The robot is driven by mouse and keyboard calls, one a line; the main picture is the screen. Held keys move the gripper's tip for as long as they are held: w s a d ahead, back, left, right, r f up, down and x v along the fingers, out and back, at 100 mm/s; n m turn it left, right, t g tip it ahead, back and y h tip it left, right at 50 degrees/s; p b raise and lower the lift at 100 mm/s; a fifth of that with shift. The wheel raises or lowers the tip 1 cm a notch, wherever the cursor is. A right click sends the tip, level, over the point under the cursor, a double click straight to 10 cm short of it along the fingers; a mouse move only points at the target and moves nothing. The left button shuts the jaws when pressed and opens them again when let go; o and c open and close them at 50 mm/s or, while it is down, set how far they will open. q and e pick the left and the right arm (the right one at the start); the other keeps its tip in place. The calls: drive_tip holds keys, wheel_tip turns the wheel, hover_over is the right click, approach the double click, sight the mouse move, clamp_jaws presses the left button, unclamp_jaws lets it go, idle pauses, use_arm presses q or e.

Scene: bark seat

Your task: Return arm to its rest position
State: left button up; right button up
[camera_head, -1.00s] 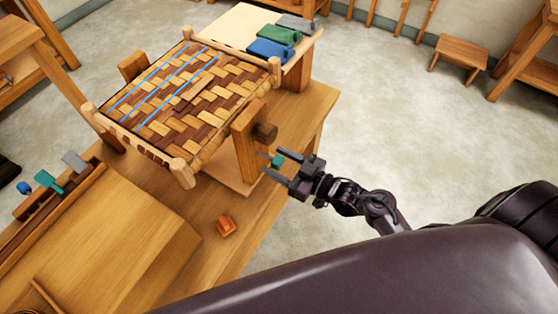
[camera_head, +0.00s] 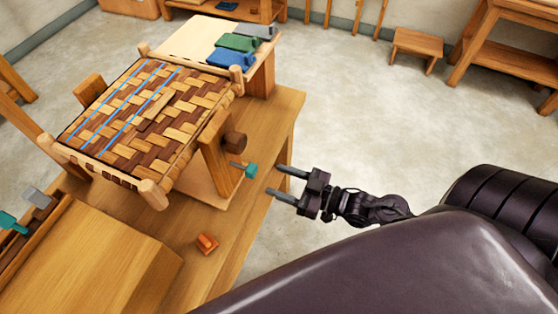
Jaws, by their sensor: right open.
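My right gripper (camera_head: 280,182) is open and empty, with its two dark fingers pointing left. My left gripper is not in view.
A small orange block (camera_head: 207,243) lies on the bench. Green (camera_head: 238,43) and blue (camera_head: 231,60) items lie on a pale board (camera_head: 195,38) behind the seat. A tool rack (camera_head: 40,240) stands at left.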

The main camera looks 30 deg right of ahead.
drive_tip(key=s+d+f+m+g+h, duration=0.1)
drive_tip(key=s+f+m+g+h, duration=0.2)
drive_tip(key=f, duration=1.1)
drive_tip(key=s+d+f+m+g+h, duration=0.2)
drive_tip(key=s+f+h, duration=0.15)
drive_tip(key=f, duration=1.05)
drive_tip(key=s+f+g+h, duration=0.2)
drive_tip(key=s+f+g, duration=0.2)
drive_tip(key=s+f, duration=0.4)
drive_tip(key=s+f+g+h, duration=0.2)
drive_tip(key=s+f+g, duration=0.2)
drive_tip(key=s+f, duration=0.4)
drive_tip(key=s, duration=0.5)
drive_tip(key=shift+f, duration=0.4)
drive_tip(key=shift+s+h, duration=0.1)
drive_tip(key=shift+h, duration=0.15)
